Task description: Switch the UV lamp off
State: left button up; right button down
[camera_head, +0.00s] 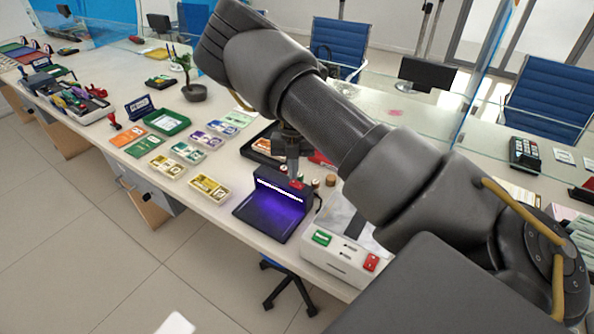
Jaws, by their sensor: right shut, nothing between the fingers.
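The UV lamp (262,224) is a dark boxy unit on the counter, with a flat base and an upright back. Its tube is lit, with a bright white line and a violet glow on the base. My right arm reaches across the view from the lower right. My right gripper (293,178) points down at the right end of the lamp's top, shut and empty. A small red part shows at the fingertips, probably the lamp's switch; I cannot tell whether they touch it. My left gripper is not in view.
A white machine with a green button (321,238) and a red button (371,262) stands right of the lamp. Banknote bundles (209,187) lie to its left, with a green tray (166,122) farther back. A dark tray (258,150) and small stamps stand behind the lamp.

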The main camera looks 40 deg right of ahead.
aim_at(293, 182)
jog(key=shift+f+b, duration=0.5)
jog(key=shift+f, duration=0.4)
dwell(0.8)
jog(key=shift+r, duration=0.1)
jog(key=shift+r+p, duration=2.8)
jog(key=shift+r, duration=0.7)
